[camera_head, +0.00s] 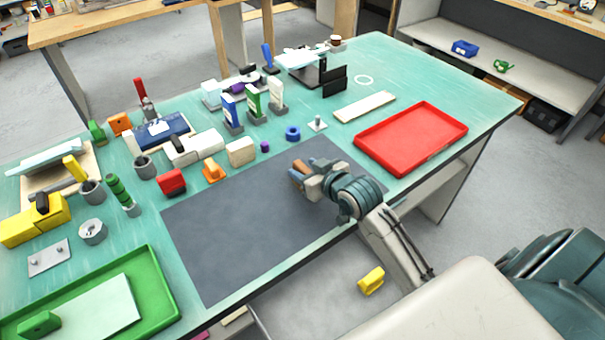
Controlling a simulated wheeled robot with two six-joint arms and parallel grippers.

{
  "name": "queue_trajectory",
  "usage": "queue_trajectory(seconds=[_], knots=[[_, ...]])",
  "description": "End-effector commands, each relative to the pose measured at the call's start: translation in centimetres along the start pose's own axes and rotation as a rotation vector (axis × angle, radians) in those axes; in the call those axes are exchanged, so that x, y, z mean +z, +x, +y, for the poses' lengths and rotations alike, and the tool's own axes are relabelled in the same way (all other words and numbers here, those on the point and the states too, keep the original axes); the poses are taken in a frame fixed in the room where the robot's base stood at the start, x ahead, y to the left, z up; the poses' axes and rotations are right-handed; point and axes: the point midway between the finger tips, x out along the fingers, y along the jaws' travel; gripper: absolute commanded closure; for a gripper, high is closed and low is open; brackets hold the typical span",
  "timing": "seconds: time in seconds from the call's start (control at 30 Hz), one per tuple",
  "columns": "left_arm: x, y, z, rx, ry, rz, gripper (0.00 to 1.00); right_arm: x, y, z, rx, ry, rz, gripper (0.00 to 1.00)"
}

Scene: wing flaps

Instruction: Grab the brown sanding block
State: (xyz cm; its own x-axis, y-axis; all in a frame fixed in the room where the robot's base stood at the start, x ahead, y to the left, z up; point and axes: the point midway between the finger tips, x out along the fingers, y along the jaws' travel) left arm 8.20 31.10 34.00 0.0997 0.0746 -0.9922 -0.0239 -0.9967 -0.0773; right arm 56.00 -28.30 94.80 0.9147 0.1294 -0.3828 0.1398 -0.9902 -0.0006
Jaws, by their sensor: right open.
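My right gripper (306,178) is low over the dark grey mat (235,230), near the mat's right part, its arm coming in from the lower right. The gripper is open. A small brown piece (298,172) shows at its fingertips and looks like the brown sanding block; it is partly hidden by the fingers. I cannot tell whether the fingers touch it. My left gripper is not in view.
A red tray (411,137) lies right of the mat and a green tray (160,290) lies at the lower left. A beige block (240,152), an orange piece (213,170) and a blue ring (292,133) stand behind the mat. The mat's left part is clear.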

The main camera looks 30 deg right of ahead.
Motion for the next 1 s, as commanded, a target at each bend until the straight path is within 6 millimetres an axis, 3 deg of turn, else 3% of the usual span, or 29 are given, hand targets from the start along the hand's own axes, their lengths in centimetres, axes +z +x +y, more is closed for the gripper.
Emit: queue_trajectory(seconds=[0.2,0.5,0.73,1.0], knots=[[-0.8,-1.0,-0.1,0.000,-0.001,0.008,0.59,0.0,2.9,-0.2,0.000,0.003,0.000,0.53],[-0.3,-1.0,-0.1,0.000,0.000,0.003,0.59,0.2,3.4,-0.1,0.000,0.000,0.000,0.53],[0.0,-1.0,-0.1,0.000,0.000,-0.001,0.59,0.2,3.3,-0.1,0.001,0.000,0.000,0.98],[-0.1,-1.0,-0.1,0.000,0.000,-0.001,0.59,0.1,3.3,-0.1,0.001,0.000,0.000,1.00]])
